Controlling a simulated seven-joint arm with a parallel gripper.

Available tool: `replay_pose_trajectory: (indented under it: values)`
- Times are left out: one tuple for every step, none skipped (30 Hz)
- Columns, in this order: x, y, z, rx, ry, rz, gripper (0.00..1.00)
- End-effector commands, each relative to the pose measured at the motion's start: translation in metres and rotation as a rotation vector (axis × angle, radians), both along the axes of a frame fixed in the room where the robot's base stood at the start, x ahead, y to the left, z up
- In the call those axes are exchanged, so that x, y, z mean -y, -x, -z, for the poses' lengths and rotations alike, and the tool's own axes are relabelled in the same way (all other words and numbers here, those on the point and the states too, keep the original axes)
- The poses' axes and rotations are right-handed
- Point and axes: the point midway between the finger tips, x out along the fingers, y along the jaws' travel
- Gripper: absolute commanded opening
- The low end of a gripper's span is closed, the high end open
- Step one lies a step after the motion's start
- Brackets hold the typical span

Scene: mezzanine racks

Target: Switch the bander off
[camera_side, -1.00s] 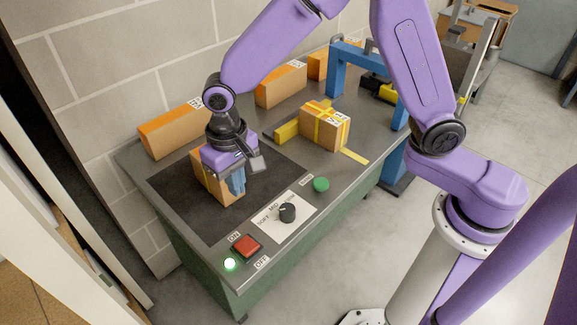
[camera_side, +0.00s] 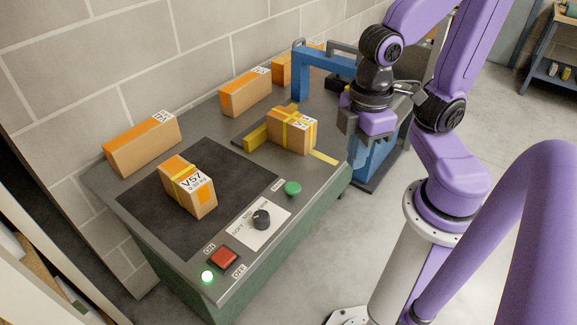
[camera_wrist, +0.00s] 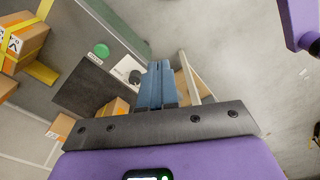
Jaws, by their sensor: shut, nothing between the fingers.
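The bander is a grey-topped, green-sided table (camera_side: 110,185) with a blue arch (camera_side: 301,75). Its red rocker switch (camera_side: 223,258) sits at the front corner between ON and OFF labels; which side is pressed I cannot tell. A green lamp (camera_side: 207,277) beside it glows. A black knob (camera_side: 261,219) and a green button (camera_side: 293,188) lie along the same edge; the button also shows in the wrist view (camera_wrist: 101,50). My gripper (camera_side: 357,160) is shut and empty, above and beyond the table's right edge, well away from the switch. The wrist view shows its blue fingers together (camera_wrist: 160,66); the switch is not visible there.
A banded box (camera_side: 188,187) labelled V57 lies on the black mat (camera_side: 225,170). Another banded box (camera_side: 292,131) sits near the arch on a yellow strap. Several orange-topped boxes, one at the left (camera_side: 143,143), line the wall side. Space above the switch is clear.

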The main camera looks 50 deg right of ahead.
Motion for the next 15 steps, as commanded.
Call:
replay_pose_trajectory:
  values:
    - [0.006,0.006,0.0,0.002,-0.001,-0.023,0.0]
    - [0.008,0.008,0.0,0.002,-0.001,-0.036,0.0]
    - [0.01,0.011,0.0,0.001,-0.002,-0.047,0.13]
    - [0.011,0.012,0.0,0.001,-0.001,-0.053,0.23]
    - [0.012,0.013,0.0,0.001,-0.001,-0.058,0.33]
    - [0.013,0.014,0.0,0.001,-0.001,-0.062,0.46]
    - [0.013,0.014,0.0,0.001,-0.001,-0.064,0.55]
    - [0.012,0.013,0.0,0.001,0.0,-0.062,0.65]
    - [0.011,0.012,0.0,-0.001,0.001,-0.057,0.7]
    - [0.009,0.01,-0.001,-0.002,0.003,-0.049,0.7]
    - [0.007,0.007,-0.001,-0.006,0.005,-0.039,0.7]
    - [0.002,0.003,-0.002,-0.012,0.009,-0.023,0.7]
    - [-0.002,-0.001,-0.003,-0.016,0.012,-0.007,0.7]
    - [-0.007,-0.006,-0.003,-0.023,0.017,0.013,0.7]
    - [-0.015,-0.014,-0.004,-0.032,0.023,0.042,0.7]
